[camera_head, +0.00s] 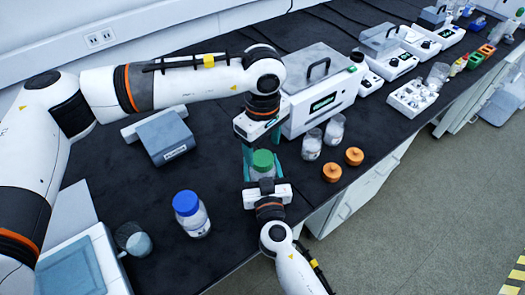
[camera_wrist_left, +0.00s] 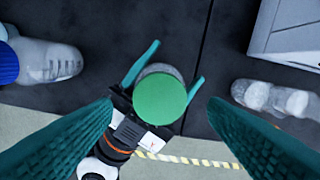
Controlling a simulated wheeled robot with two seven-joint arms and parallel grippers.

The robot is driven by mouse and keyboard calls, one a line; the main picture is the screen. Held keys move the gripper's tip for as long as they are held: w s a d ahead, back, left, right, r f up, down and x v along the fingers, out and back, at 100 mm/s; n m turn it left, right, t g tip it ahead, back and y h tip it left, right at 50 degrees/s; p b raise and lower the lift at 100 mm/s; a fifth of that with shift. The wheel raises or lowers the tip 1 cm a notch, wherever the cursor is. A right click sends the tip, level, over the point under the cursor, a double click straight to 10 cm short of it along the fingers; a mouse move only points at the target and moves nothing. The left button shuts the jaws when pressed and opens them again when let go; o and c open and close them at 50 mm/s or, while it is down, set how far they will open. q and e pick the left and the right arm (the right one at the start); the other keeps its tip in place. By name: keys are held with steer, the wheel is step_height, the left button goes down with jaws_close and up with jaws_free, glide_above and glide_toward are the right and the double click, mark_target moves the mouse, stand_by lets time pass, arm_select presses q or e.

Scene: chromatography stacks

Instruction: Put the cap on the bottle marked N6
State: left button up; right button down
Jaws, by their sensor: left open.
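A clear bottle (camera_head: 262,175) with a green cap (camera_head: 262,160) stands near the bench's front edge. The cap also shows from above in the left wrist view (camera_wrist_left: 160,99) and appears seated on the bottle. My left gripper (camera_head: 262,147) is open directly above it, a finger to either side in its wrist view. My right gripper (camera_wrist_left: 172,70) comes from the front with its fingers on both sides of the bottle; whether they touch it is unclear. Two orange caps (camera_head: 331,172) (camera_head: 354,156) lie to the right, near two open-looking clear vessels (camera_head: 312,144) (camera_head: 334,129). No N6 mark is readable.
A blue-capped bottle (camera_head: 191,213) and a beaker (camera_head: 133,239) stand to the left. A grey device (camera_head: 165,137) sits behind left, and a white instrument (camera_head: 320,90) behind right. More equipment lines the bench to the far right. Bare dark bench lies left of the green-capped bottle.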

mark_target(262, 158)
arm_select(q)
steer(key=shift+r, duration=0.3)
steer(key=c, duration=0.3)
steer(key=n, duration=0.2)
steer(key=r+n, duration=0.1)
steer(key=n, duration=0.4)
steer(key=shift+d+r, duration=0.1)
steer(key=shift+r, duration=0.15)
steer(key=n, duration=0.2)
steer(key=r+n, duration=0.1)
steer(key=n, duration=0.3)
steer(key=r+n, duration=0.1)
steer(key=n, duration=0.2)
steer(key=shift+f, duration=0.1)
steer(key=shift+f, duration=3.95)
steer(key=shift+c, duration=0.4)
